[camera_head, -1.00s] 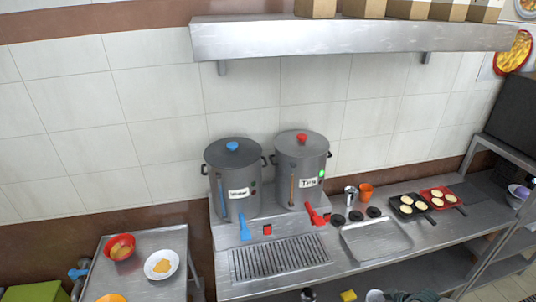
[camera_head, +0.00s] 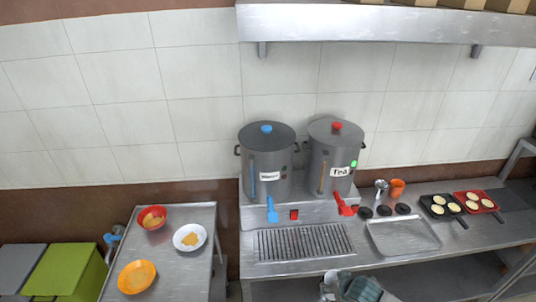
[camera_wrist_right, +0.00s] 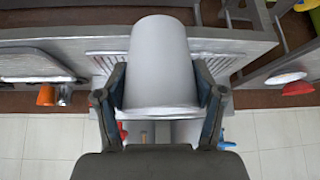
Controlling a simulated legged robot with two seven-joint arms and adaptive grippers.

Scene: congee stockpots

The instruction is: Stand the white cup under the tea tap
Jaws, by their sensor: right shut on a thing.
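The tea pot (camera_head: 333,155), grey with a red lid knob and a "Tea" label, stands on a raised steel base. Its red tap (camera_head: 344,205) sticks out at the front, above the right end of the slotted drip tray (camera_head: 303,243). The white cup (camera_wrist_right: 160,60) is between the fingers of my right gripper (camera_wrist_right: 160,92), which is shut on it. In the head view the cup (camera_head: 331,279) and right gripper (camera_head: 352,287) are at the bottom edge, in front of the drip tray and apart from the tap. My left gripper is not in view.
A second pot (camera_head: 266,162) with a blue knob and blue tap (camera_head: 272,211) stands left of the tea pot. To the right are a metal cup (camera_head: 381,189), an orange cup (camera_head: 397,188), a steel tray (camera_head: 402,237) and egg pans (camera_head: 441,207). The drip tray is clear.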

